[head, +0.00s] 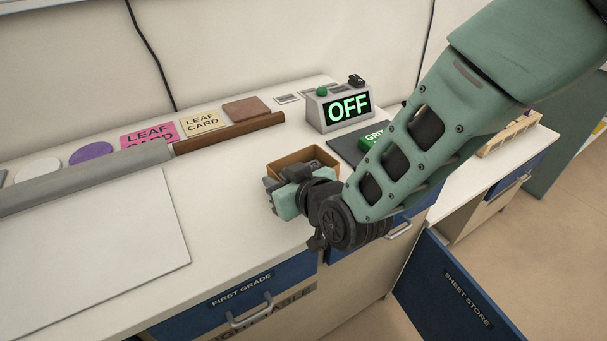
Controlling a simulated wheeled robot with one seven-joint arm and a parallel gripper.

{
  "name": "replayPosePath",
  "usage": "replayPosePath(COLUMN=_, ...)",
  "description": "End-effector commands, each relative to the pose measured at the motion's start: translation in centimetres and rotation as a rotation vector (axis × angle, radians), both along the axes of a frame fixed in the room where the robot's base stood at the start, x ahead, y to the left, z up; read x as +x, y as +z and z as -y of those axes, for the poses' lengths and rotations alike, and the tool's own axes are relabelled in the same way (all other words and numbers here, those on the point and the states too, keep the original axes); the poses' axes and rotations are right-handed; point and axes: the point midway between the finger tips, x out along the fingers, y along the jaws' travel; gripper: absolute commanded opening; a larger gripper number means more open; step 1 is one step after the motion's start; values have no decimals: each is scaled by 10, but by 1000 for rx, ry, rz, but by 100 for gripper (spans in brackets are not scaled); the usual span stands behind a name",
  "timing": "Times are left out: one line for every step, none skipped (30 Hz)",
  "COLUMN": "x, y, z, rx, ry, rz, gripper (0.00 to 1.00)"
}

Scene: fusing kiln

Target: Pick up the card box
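A brown open-topped box (318,152), which looks like the card box, sits on the white counter in the middle of the head view. My gripper (272,183) is at the near left side of the box and covers its front and left part. The fingers are small and partly hidden by the gripper body, so I cannot tell whether they are apart, closed or touching the box. The box's far rim and right corner show above my gripper.
A brown ledge (230,132) and leaf cards (203,122) lie left. A blue SHEET STORE door (455,290) hangs open below right.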

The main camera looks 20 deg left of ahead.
Motion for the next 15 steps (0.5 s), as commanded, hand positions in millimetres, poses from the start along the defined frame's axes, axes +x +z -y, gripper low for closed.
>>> replayPosePath(x=1, y=-1, z=-1, rx=0, ry=0, rz=0, gripper=29)
replayPosePath(x=1, y=-1, z=-1, rx=0, ry=0, rz=0, gripper=29)
replayPosePath(x=1, y=-1, z=-1, rx=0, ry=0, rz=0, gripper=29)
replayPosePath(x=1, y=-1, z=-1, rx=0, ry=0, rz=0, gripper=29)
replayPosePath(x=1, y=-1, z=-1, rx=0, ry=0, rz=0, gripper=29)
replayPosePath(x=1, y=-1, z=-1, rx=0, ry=0, rz=0, gripper=29)
replayPosePath(x=1, y=-1, z=-1, rx=0, ry=0, rz=0, gripper=26)
replayPosePath(x=1, y=-1, z=-1, rx=0, ry=0, rz=0, gripper=18)
replayPosePath(x=1, y=-1, z=-1, rx=0, ry=0, rz=0, gripper=7)
replayPosePath(x=1, y=-1, z=-1, rx=0, ry=0, rz=0, gripper=0)
replayPosePath(x=1, y=-1, z=-1, rx=0, ry=0, rz=0, gripper=0)
replayPosePath(x=1, y=-1, z=-1, rx=0, ry=0, rz=0, gripper=0)
replayPosePath(x=1, y=-1, z=-1, rx=0, ry=0, rz=0, gripper=0)
replayPosePath(x=1, y=-1, z=-1, rx=0, ry=0, rz=0, gripper=0)
replayPosePath(x=1, y=0, z=-1, rx=1, ry=0, rz=1, gripper=0)
